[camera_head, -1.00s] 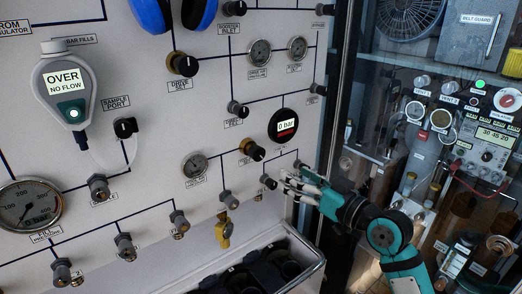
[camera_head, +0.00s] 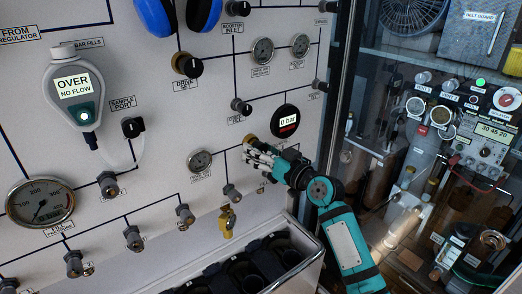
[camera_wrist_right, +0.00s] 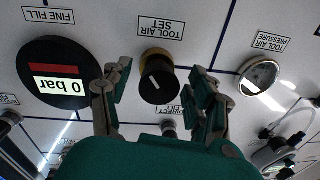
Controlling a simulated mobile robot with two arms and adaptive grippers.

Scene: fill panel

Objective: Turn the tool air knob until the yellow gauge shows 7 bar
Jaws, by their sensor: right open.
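The tool air set knob (camera_wrist_right: 158,82), black-capped with a brass collar, is on the panel in the right wrist view, which is upside down. In the head view, my right gripper (camera_head: 254,152) mostly hides it. My right gripper (camera_wrist_right: 160,72) is open, with one finger on each side of the knob and visible gaps; I cannot tell its exact depth from the knob. The small round tool air pressure gauge (camera_wrist_right: 260,76) is beside it, and also shows in the head view (camera_head: 200,161). Its needle is too small to read, and no yellow shows clearly on it. My left gripper is out of view.
A black round fine fill display (camera_wrist_right: 58,75) reading 0 bar is close to one finger. A grey valve knob (camera_wrist_right: 168,128) is just beyond the tool air knob. A yellow valve handle (camera_head: 227,222) and a bin (camera_head: 315,262) are below. A glass cabinet (camera_head: 345,110) stands right.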

